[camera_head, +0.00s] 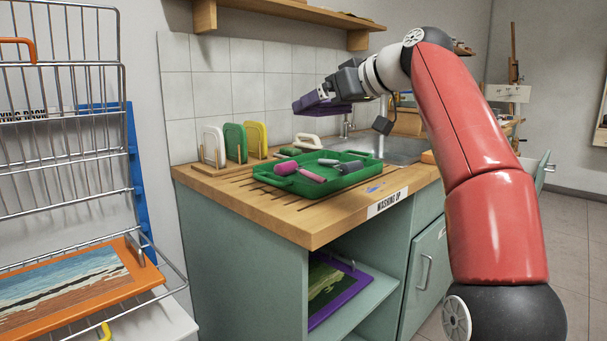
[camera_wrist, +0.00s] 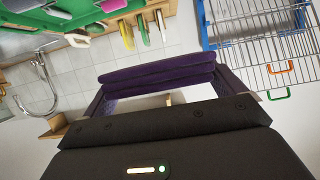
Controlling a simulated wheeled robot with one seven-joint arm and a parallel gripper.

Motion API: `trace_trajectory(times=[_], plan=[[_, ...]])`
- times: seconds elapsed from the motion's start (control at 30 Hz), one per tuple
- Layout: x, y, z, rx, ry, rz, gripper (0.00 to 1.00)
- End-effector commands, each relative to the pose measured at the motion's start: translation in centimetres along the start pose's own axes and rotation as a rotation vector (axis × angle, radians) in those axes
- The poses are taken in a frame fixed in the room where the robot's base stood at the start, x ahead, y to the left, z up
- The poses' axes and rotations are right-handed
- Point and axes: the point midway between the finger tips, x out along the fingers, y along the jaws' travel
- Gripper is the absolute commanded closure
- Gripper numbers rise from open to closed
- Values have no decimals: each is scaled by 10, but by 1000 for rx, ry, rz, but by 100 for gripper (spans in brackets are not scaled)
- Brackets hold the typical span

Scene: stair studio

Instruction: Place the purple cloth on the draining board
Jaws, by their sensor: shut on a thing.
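The purple cloth (camera_head: 308,104) is a folded, layered bundle held in the air above the back of the worktop, in front of the tiled wall. It also shows in the wrist view (camera_wrist: 157,72), spanning between the fingers. My gripper (camera_head: 324,92) is shut on it, well above the counter. The draining board (camera_head: 228,181) is the grooved wooden part of the worktop, below and left of the cloth. A green tray (camera_head: 352,182) stands on it and hides part of the grooves.
The tray holds several pink and grey items. A wooden rack (camera_head: 222,168) with white, green and yellow boards stands at the back left. A sink (camera_head: 395,148) with a tap lies right. A wire rack (camera_head: 66,130) stands left. A shelf (camera_head: 285,12) hangs above. Bare wood lies along the front edge.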

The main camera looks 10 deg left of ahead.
Motion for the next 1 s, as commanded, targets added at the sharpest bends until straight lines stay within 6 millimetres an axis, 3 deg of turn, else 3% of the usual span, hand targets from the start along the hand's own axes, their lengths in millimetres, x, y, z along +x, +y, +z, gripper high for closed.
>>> trace_trajectory(times=[0.17,0.7,1.0], plan=[[-1,0,8,0,1,-4,31],[50,0,131,3,0,-4,31],[61,1,157,2,1,-4,31]])
